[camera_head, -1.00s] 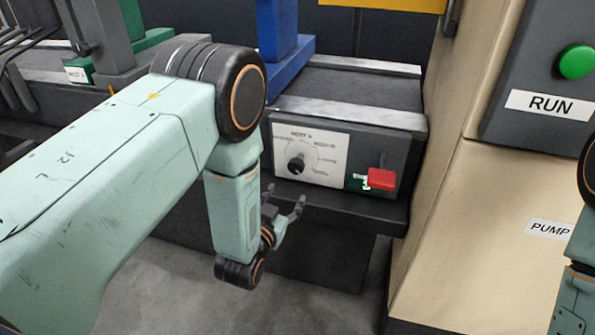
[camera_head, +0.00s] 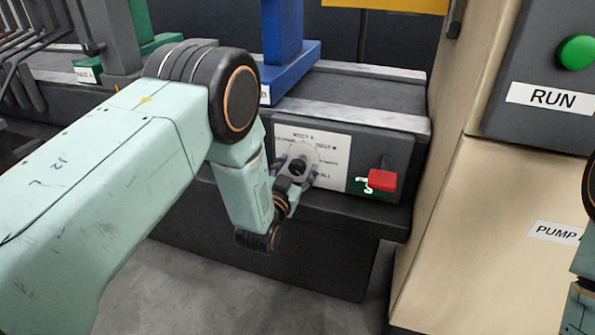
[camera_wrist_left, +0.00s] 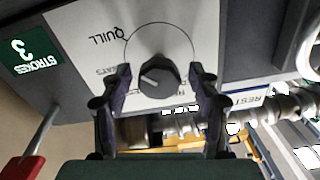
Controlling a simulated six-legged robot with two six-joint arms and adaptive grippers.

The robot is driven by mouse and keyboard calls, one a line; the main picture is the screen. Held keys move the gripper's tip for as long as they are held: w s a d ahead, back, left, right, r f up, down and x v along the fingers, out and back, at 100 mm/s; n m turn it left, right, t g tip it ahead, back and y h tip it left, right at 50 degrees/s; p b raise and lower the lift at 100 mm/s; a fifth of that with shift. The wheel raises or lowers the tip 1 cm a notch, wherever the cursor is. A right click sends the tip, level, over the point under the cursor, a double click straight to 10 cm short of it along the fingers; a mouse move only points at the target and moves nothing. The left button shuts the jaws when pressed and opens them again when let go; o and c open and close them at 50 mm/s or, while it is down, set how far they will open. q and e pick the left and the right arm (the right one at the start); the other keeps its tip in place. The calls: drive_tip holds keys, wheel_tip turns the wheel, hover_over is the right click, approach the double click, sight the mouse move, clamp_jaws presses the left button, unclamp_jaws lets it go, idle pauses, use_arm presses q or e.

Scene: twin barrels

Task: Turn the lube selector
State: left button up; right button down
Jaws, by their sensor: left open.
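The lube selector is a black round knob (camera_head: 297,167) with a pointer, on a white labelled plate (camera_head: 333,172) on the front of the dark machine base. In the left wrist view the knob (camera_wrist_left: 159,77) sits at the middle of the upside-down plate (camera_wrist_left: 80,22), with "QUILL" and other words around a ring. My left gripper (camera_head: 296,176) is at the plate. Its two fingers (camera_wrist_left: 160,90) are open, one on each side of the knob, with a visible gap to it. Of my right arm only a part shows at the right edge; its gripper is out of view.
A red handle (camera_head: 382,180) sticks out just right of the plate, beside a green "3 STROKES" sign (camera_wrist_left: 31,50). A beige cabinet (camera_head: 480,240) with a green RUN button (camera_head: 577,57) stands to the right. A blue column (camera_head: 283,40) rises above the base.

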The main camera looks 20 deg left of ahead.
use_arm(q)
drive_tip(key=shift+w, duration=0.25)
drive_tip(key=shift+c, duration=0.2)
drive_tip(key=shift+s, duration=0.1)
drive_tip(key=c, duration=1.2)
drive_tip(key=shift+o, duration=0.2)
